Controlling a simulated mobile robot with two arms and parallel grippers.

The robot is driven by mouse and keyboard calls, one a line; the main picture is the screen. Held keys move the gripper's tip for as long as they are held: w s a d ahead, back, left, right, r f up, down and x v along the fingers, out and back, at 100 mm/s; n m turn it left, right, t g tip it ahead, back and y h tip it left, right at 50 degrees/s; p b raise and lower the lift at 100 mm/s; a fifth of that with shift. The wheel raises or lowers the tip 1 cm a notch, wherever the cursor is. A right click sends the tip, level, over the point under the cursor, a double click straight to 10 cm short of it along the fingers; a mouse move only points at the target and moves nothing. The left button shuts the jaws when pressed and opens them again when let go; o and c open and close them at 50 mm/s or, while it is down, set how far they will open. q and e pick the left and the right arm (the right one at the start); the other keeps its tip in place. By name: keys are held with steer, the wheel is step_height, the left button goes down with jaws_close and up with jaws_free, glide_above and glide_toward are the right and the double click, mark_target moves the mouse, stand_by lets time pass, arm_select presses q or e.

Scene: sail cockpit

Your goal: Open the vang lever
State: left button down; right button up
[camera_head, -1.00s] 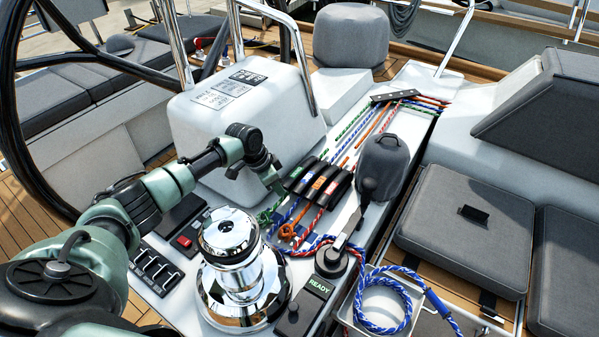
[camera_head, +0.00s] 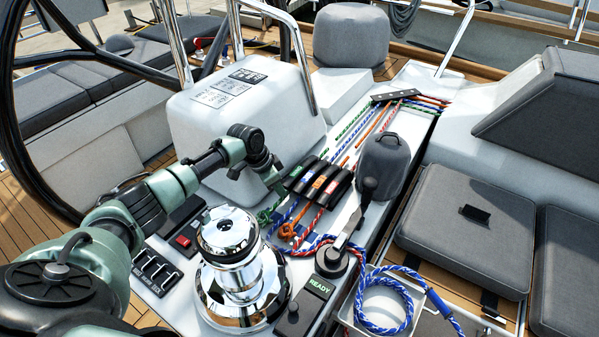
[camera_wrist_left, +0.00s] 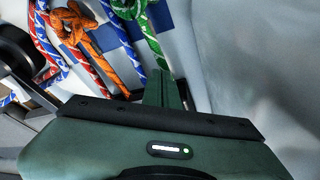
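A bank of black clutch levers (camera_head: 320,180) with green, blue, orange and red labels sits on the white console. The label words are too small to read, so I cannot tell which one is the vang lever. My left gripper (camera_head: 278,188) is beside the green-labelled lever (camera_head: 301,169), at the left end of the bank. In the left wrist view its fingers (camera_wrist_left: 165,88) look closed together and point at the green rope (camera_wrist_left: 150,35), with no lever visible between them. Whether it touches the lever or rope is unclear. My right gripper is out of view.
A chrome winch (camera_head: 238,265) stands near my left forearm. A switch panel (camera_head: 157,270) lies left of it. Coiled rope (camera_head: 385,305) lies in a tray at the front.

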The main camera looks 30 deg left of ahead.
arm_select(q)
steer(key=shift+w, duration=0.15)
steer(key=shift+w+r+p, duration=0.2)
steer(key=shift+r+p, duration=0.45)
steer(key=shift+r, duration=0.5)
steer(key=shift+w+d+r+p, duration=0.1)
steer(key=shift+w+r+p, duration=0.15)
steer(key=shift+r, duration=0.3)
steer(key=shift+w+r+p, duration=0.1)
steer(key=shift+r+p, duration=0.15)
steer(key=shift+r, duration=0.25)
